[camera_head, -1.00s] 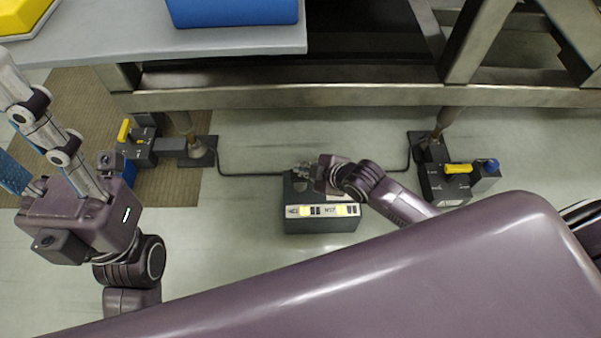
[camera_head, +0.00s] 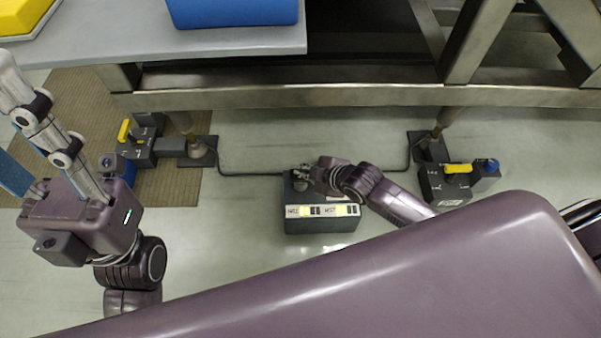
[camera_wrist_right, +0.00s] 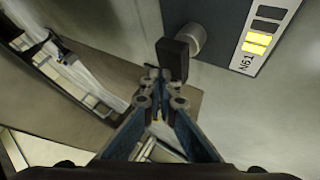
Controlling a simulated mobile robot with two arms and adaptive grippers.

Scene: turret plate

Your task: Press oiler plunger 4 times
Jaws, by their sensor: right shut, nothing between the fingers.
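The grey box (camera_head: 322,222) with a lit label strip stands on the floor near the middle of the head view. In the right wrist view a dark block (camera_wrist_right: 172,60) on a round grey stem sticks out of the box wall (camera_wrist_right: 215,25); it looks like the oiler plunger. My right gripper (camera_head: 303,171) is shut and empty at the top of the box. In the right wrist view its fingertips (camera_wrist_right: 158,84) are close to the dark block; I cannot tell whether they touch. My left gripper (camera_head: 55,150) is at the far left, away from the box, its fingertips cut off or unclear.
A thin dark line (camera_head: 250,173) runs along the floor behind the box. Units with yellow levers stand left (camera_head: 138,145) and right (camera_head: 450,182), by the feet of the metal frame (camera_head: 350,97). A table (camera_head: 250,40) holds a blue container (camera_head: 230,12).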

